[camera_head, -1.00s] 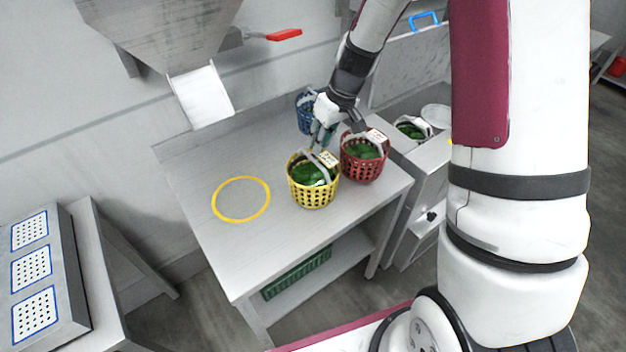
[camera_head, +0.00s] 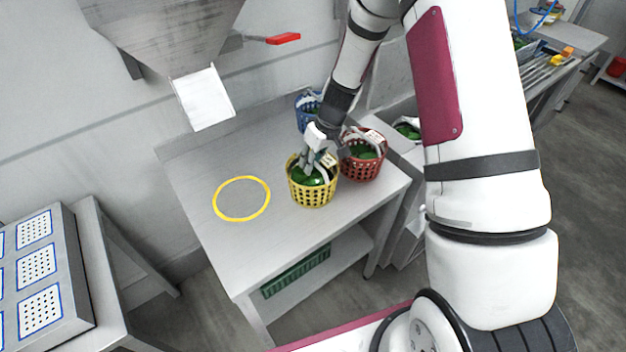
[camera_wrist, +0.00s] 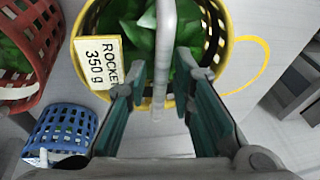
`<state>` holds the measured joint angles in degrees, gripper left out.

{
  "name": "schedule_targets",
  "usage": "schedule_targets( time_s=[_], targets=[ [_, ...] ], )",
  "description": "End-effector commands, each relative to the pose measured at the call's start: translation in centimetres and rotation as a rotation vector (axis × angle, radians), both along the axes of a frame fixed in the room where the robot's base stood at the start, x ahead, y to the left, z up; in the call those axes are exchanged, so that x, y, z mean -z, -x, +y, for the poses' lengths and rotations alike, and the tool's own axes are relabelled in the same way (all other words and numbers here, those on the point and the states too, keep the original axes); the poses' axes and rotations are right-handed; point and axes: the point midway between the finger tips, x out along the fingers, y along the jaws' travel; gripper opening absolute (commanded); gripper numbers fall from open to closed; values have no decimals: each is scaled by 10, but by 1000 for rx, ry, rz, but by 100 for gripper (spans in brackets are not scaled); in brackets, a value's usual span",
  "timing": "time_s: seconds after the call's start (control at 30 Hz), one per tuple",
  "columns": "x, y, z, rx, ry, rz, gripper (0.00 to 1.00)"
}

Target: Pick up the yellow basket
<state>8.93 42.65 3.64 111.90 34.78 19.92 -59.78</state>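The yellow basket (camera_head: 313,194) stands upright on the metal table, filled with green leaves. My gripper (camera_head: 312,168) is above the basket. In the wrist view my gripper (camera_wrist: 160,75) is open, with the teal-padded fingers apart on either side of the handle's line. I cannot tell whether a finger touches the handle.
A red basket (camera_head: 362,168) stands close on the right, and a blue basket (camera_head: 303,118) stands behind; both hold greens. A yellow ring (camera_head: 219,213) is marked on the table (camera_head: 240,255), with free room around it. A metal chute (camera_head: 203,97) hangs behind.

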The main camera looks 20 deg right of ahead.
Motion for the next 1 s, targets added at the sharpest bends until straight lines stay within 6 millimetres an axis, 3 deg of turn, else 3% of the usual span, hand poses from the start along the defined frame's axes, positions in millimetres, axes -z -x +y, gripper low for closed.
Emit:
schedule_targets(
  time_s=[0.07, 0.17, 1.0],
  targets=[
    [0, 0, 0, 0, 0, 0, 22],
    [0, 0, 0, 0, 0, 0, 0],
    [-11, -1, 0, 0, 0, -2, 0]
  ],
)
